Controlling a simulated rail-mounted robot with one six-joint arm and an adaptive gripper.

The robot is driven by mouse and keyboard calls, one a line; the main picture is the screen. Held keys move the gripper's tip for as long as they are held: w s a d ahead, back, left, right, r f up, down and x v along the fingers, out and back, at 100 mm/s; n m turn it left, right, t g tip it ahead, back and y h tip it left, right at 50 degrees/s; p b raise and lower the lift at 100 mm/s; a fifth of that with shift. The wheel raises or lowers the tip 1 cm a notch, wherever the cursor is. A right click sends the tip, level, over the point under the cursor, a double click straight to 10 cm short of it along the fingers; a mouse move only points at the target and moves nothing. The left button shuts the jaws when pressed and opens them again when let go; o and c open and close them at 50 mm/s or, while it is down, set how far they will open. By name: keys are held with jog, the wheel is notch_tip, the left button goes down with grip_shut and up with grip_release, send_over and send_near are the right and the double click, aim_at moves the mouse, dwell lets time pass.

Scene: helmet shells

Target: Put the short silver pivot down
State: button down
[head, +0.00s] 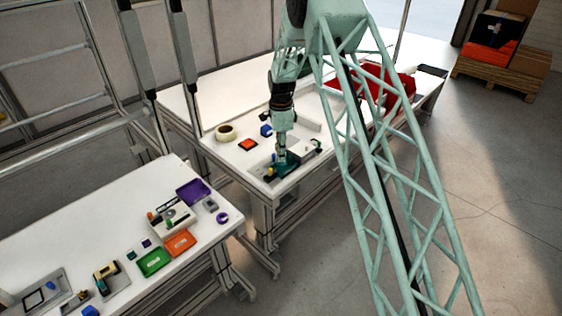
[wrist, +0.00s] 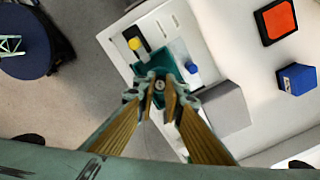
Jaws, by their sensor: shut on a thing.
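The short silver pivot (wrist: 159,85) shows in the wrist view as a small round metal end between my fingertips. My gripper (wrist: 160,95) is shut on it. It hangs over a teal part (wrist: 152,62) that lies in a light grey fixture (wrist: 145,22). I cannot tell whether the pivot touches the teal part. In the head view my gripper (head: 281,158) points down at the teal part (head: 290,168) near the table's front corner. The pivot is too small to make out there.
A yellow knob (wrist: 135,44) and a blue piece (wrist: 192,68) stand close to my fingers. A grey block (wrist: 222,108) lies to the right.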

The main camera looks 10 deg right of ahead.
jog(key=shift+f, duration=1.65)
jog(key=shift+f, duration=0.1)
jog(key=c, duration=2.7)
grip_release()
notch_tip(320, 180, up, 12)
jog(key=shift+f, duration=0.2)
jog(key=shift+r, duration=0.35)
jog(key=shift+r, duration=0.1)
